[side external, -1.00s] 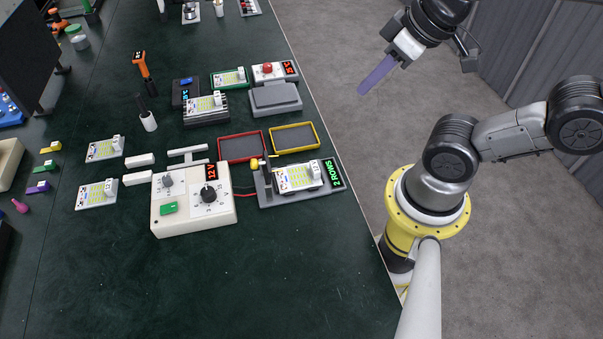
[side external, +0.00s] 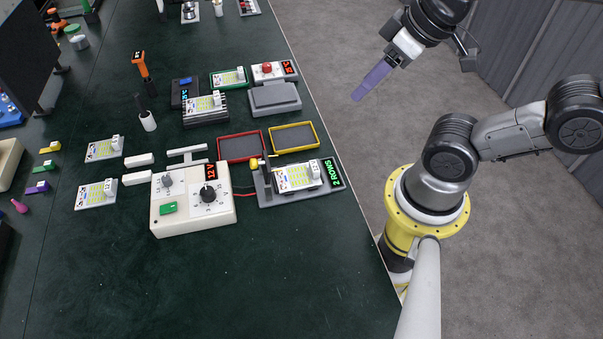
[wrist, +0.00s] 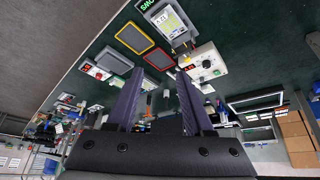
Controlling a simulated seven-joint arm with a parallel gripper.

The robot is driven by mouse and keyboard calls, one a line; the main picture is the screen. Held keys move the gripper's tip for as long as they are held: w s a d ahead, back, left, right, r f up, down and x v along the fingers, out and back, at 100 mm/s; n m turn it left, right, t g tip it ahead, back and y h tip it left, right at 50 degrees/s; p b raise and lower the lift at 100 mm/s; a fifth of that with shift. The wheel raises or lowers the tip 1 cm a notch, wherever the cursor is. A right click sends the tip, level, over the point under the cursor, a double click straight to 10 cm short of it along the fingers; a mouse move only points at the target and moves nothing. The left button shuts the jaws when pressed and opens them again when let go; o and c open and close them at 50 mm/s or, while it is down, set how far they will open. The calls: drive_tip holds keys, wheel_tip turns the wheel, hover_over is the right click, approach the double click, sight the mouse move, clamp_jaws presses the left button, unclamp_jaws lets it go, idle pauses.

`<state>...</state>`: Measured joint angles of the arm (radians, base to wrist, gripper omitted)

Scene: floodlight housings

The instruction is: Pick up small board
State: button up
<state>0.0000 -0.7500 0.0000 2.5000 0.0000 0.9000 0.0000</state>
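Several white boards with yellow LED patches and a raised white block lie on the bench. Two lie loose at the left, an upper board (side external: 103,150) and a lower board (side external: 92,195). One board (side external: 203,105) sits on a finned heat sink, one (side external: 228,78) in a green-edged holder, and one (side external: 295,177) in a grey fixture marked "2 ROWS". I cannot tell which is the small board. My gripper (side external: 356,97) is in the air right of the bench edge, away from all boards. In the wrist view its purple fingers (wrist: 158,72) stand apart, with nothing between them.
A white 12 V supply box (side external: 190,220) with knobs stands mid-bench, beside the grey fixture (side external: 330,192). A red-rimmed tray (side external: 240,161) and a yellow-rimmed tray (side external: 318,147) lie behind. An orange-handled tool (side external: 139,62) stands farther back. The bench front is clear.

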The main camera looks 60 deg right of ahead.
idle(0.3)
drive_tip(key=m+g, duration=0.5)
drive_tip(key=m, duration=0.4)
hover_over(315, 166)
wheel_tip(315, 166, down, 13)
drive_tip(key=shift+g, duration=0.3)
wheel_tip(315, 166, down, 8)
drive_tip(key=shift+a, duration=0.1)
drive_tip(key=shift+f, duration=3.25)
